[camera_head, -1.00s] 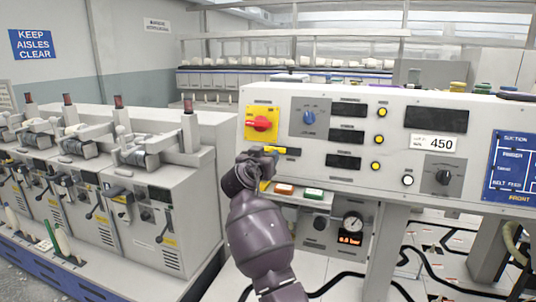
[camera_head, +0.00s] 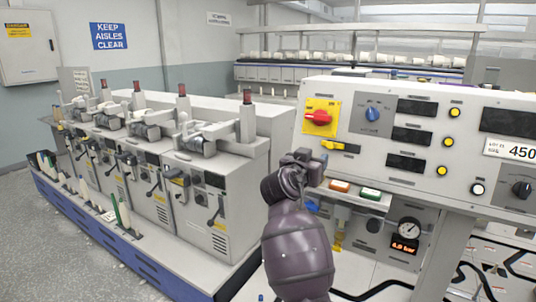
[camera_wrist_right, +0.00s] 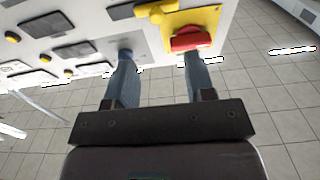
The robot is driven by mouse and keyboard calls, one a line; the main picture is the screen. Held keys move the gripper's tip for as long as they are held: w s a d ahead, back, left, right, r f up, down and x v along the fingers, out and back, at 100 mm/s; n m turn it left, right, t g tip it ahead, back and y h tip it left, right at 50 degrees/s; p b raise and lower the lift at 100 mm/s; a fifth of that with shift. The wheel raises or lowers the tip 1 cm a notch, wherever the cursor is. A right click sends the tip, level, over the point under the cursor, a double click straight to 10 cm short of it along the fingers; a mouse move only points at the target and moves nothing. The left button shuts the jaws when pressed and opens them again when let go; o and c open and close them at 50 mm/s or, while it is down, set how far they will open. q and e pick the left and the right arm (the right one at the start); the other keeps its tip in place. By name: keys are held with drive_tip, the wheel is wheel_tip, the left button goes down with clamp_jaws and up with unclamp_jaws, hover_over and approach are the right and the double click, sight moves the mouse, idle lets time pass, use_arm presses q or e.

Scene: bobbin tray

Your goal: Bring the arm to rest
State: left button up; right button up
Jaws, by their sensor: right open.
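My right gripper (camera_head: 312,168) is in front of the left end of the control panel, just below its yellow lever (camera_head: 340,147) and red knob. In the right wrist view its two fingers (camera_wrist_right: 158,72) are spread apart with nothing between them. The red knob (camera_wrist_right: 190,38) on its yellow plate shows beyond the fingertips there. In the head view the red knob (camera_head: 318,117) is unobstructed. My dark right forearm rises from the bottom of the view and hides part of the area under the panel. My left gripper is not in view.
The control panel (camera_head: 385,92) stands close to my right arm, with a pressure gauge (camera_head: 409,232) below it. Grey winding units (camera_head: 215,215) line the left side. Open floor (camera_head: 60,270) lies at the far left; tiled floor shows in the wrist view.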

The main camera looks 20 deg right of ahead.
drive_tip(key=w+a+r+n+t+y, duration=0.1)
drive_tip(key=w+a+n+t+y, duration=0.1)
drive_tip(key=a+n+t+y, duration=0.35)
drive_tip(key=s+a+f+n+y, duration=0.1)
drive_tip(key=s+f+n+y, duration=0.25)
drive_tip(key=f, duration=0.45)
drive_tip(key=s+a+f+n+y, duration=0.1)
drive_tip(key=s+f+n+y, duration=0.2)
drive_tip(key=f, duration=0.5)
drive_tip(key=s+d+f+g, duration=0.1)
drive_tip(key=s+f+g, duration=0.2)
drive_tip(key=s+f, duration=1)
drive_tip(key=s+d+f+m+g+y, duration=0.1)
drive_tip(key=s+d+f+g, duration=0.1)
drive_tip(key=s+f, duration=1.2)
drive_tip(key=s+g, duration=0.1)
drive_tip(key=s, duration=0.4)
drive_tip(key=shift+d, duration=0.1)
